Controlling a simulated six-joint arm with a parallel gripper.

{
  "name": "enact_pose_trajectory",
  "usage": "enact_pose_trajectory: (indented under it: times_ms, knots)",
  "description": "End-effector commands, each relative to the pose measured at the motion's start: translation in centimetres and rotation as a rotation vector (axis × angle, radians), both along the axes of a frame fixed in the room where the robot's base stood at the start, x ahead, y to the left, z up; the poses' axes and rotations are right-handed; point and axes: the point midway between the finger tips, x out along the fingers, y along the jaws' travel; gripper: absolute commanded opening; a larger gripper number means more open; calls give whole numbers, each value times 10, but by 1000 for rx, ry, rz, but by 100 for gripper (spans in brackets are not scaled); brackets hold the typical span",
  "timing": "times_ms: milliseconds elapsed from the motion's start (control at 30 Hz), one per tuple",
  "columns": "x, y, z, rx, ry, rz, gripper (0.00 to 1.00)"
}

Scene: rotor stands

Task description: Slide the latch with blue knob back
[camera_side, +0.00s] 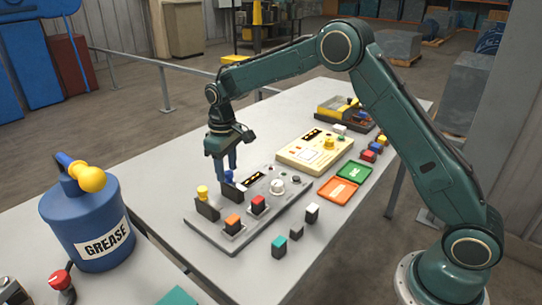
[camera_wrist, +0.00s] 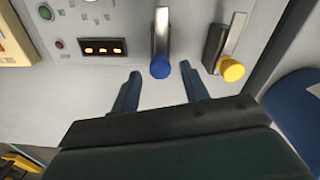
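The latch with the blue knob stands on the grey panel (camera_side: 215,237); its blue knob (camera_side: 228,176) shows just under my gripper in the side view. In the wrist view the blue knob (camera_wrist: 160,68) sits at the end of a metal slide bar (camera_wrist: 161,30). My gripper (camera_side: 227,165) points down over it. In the wrist view my gripper (camera_wrist: 160,88) is open, with one finger on each side of the blue knob and gaps between. I cannot tell how far the fingertips reach down beside the knob.
A latch with a yellow knob (camera_wrist: 230,69) stands close beside, right of my fingers in the wrist view. Orange (camera_side: 233,221) and red (camera_side: 258,203) switches and a white knob (camera_side: 277,186) share the panel. A cream panel (camera_side: 315,152) and loose blocks lie farther along the table.

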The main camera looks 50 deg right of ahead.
Motion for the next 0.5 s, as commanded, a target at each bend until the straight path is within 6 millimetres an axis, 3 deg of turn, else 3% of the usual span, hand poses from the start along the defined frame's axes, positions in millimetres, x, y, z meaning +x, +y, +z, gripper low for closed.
enact_pose_trajectory:
  times_ms: [267,500]
  knots:
    - [-1,0,3,0,3,0,45]
    - [-1,0,24,-1,2,0,45]
